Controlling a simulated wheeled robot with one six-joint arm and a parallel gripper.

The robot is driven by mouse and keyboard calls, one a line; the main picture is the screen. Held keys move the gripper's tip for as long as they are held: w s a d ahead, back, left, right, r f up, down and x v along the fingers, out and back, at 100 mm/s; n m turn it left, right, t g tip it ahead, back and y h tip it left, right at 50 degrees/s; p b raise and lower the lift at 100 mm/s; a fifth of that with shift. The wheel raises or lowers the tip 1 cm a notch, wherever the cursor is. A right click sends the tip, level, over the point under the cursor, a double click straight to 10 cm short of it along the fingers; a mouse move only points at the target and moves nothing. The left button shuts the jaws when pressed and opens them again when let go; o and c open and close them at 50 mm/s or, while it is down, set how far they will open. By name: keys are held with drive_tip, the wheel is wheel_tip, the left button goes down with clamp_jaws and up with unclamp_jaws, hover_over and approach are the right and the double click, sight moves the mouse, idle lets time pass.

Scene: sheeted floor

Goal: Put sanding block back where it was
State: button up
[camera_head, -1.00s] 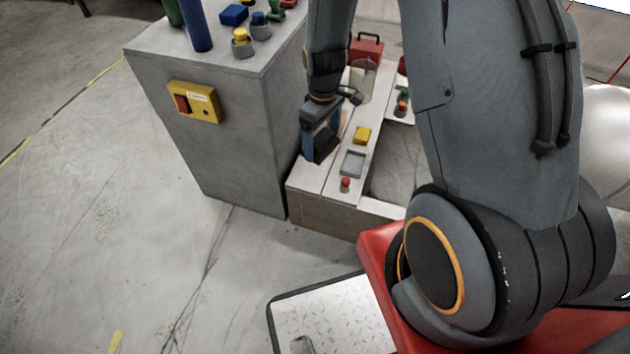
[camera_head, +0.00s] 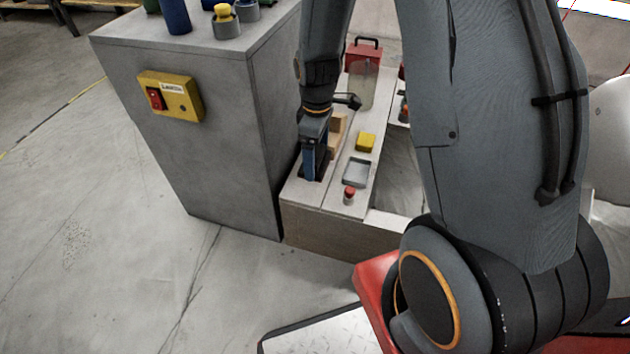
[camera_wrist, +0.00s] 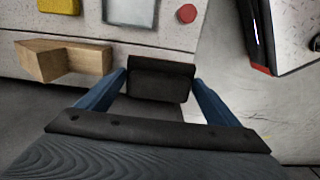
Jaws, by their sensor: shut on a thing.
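The sanding block, a dark, nearly black block (camera_wrist: 160,80), lies between the two blue fingers of my gripper (camera_head: 314,165) in the wrist view. My gripper is shut on it. In the head view my gripper points down over the near left end of the pale bench (camera_head: 306,195), and the dark block (camera_head: 323,163) shows partly behind a finger. It is low over the bench top; whether it touches the top I cannot tell.
A wooden block (camera_head: 338,128) stands close beside my gripper. A yellow block (camera_head: 366,142), a grey tray (camera_head: 356,172) and a red-topped item (camera_head: 349,195) lie to the right. A clear container (camera_head: 362,85) and red box (camera_head: 363,54) stand behind. A grey cabinet (camera_head: 215,130) borders the left.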

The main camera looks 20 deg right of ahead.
sight(317, 153)
wheel_tip(317, 153, down, 8)
drive_tip(key=b, duration=0.2)
drive_tip(key=shift+b, duration=0.35)
drive_tip(key=o, duration=1.1)
drive_tip(key=shift+f, duration=0.1)
wheel_tip(317, 153, up, 12)
drive_tip(key=p, duration=0.4)
drive_tip(key=shift+r+p, duration=0.2)
drive_tip(key=shift+p, duration=0.2)
drive_tip(key=s+a+r+m, duration=0.2)
drive_tip(key=s+a+r, duration=0.5)
drive_tip(key=s+a, duration=0.3)
drive_tip(key=s+a+r+m, duration=0.2)
drive_tip(key=s+a+r, duration=0.6)
drive_tip(key=s+a, duration=0.3)
drive_tip(key=s, duration=0.4)
drive_tip(key=shift+a+y, duration=0.3)
drive_tip(key=shift+y, duration=0.1)
